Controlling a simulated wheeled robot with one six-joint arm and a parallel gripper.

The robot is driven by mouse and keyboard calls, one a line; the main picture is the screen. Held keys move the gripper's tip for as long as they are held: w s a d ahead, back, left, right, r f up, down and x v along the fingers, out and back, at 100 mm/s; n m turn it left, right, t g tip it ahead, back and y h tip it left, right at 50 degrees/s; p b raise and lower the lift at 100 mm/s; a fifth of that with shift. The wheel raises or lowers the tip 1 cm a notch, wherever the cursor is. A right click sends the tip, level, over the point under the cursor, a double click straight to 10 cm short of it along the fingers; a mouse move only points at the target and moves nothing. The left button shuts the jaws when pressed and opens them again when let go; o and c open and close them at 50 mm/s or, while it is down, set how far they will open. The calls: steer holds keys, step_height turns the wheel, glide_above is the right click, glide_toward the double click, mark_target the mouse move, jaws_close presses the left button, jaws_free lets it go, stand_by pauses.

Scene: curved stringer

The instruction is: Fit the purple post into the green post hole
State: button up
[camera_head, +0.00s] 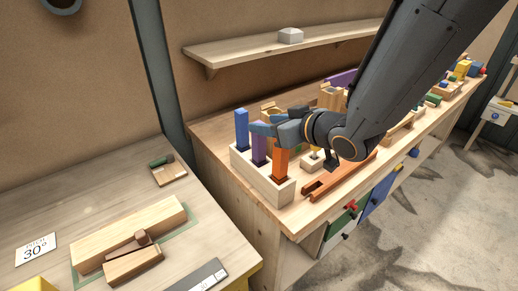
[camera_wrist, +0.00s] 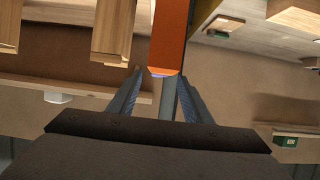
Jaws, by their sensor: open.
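The purple post (camera_head: 259,151) stands upright in a pale wooden block (camera_head: 268,187), between a blue post (camera_head: 242,130) and an orange post (camera_head: 281,163). My gripper (camera_head: 262,128) is open at the top of the purple post, reaching in from the right. I cannot tell whether its fingers touch the post. In the wrist view the orange post (camera_wrist: 168,38) covers the space ahead of the open fingers, and a thin purple-blue sliver shows at its end. I cannot make out the green post hole; my arm covers part of the bench.
An orange grooved rail (camera_head: 338,178) lies on the bench right of the block. Other wooden parts crowd the bench behind my arm. A wall shelf (camera_head: 270,47) holds a grey block. A nearer table (camera_head: 60,195) at left carries wooden pieces and a 30° card (camera_head: 36,248).

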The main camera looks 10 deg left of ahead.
mark_target(259, 150)
steer(key=shift+f+p+x, duration=0.25)
steer(key=shift+p+x, duration=0.4)
steer(key=shift+x, duration=1.55)
jaws_close()
